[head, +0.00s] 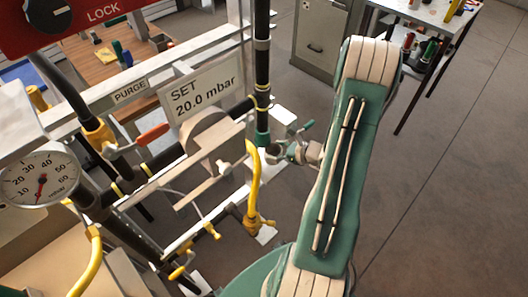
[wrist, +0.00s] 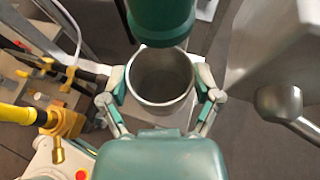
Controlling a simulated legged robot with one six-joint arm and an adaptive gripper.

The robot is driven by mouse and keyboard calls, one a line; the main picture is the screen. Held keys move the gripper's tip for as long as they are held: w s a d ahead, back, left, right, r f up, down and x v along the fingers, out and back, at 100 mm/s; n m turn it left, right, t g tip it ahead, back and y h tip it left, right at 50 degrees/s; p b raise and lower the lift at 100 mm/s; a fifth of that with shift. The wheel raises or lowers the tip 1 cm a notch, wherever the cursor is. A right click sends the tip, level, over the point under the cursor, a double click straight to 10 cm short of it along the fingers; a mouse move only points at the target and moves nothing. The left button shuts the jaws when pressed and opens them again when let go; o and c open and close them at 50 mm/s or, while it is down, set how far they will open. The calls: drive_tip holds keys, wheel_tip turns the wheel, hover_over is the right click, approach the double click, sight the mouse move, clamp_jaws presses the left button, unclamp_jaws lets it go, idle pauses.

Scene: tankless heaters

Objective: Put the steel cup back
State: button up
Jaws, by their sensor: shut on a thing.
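The steel cup (wrist: 160,98) is held upright, open end towards the camera, between the two fingers of my gripper (wrist: 161,88) in the wrist view. The inside of the cup that shows looks empty. A dark green pipe end (wrist: 161,22) covers part of the far rim in this view; I cannot tell whether they touch. In the head view my gripper (head: 291,149) is beside the lower teal end of the black vertical pipe (head: 263,95). The cup is small there and mostly hidden by the fingers and pipe.
A yellow valve pipe (head: 254,185) stands close to the left of my arm. The metal frame carries a sign reading SET 20.0 mbar (head: 203,95) and a pressure gauge (head: 39,180). A grey cabinet (head: 328,38) and a tool table (head: 425,12) stand behind. Floor at right is clear.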

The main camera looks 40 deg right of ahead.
sight(267, 151)
drive_tip(key=w+a, duration=0.1)
drive_tip(key=w, duration=0.1)
drive_tip(key=shift+w+a, duration=0.35)
drive_tip(key=shift+w, duration=0.3)
drive_tip(key=f, duration=0.3)
drive_tip(key=shift+w+d, duration=0.3)
drive_tip(key=shift+f, duration=0.3)
drive_tip(key=shift+a, duration=0.35)
drive_tip(key=o, duration=1.1)
drive_tip(key=shift+f, duration=0.1)
drive_tip(key=shift+c, duration=0.2)
drive_tip(key=shift+d, duration=0.2)
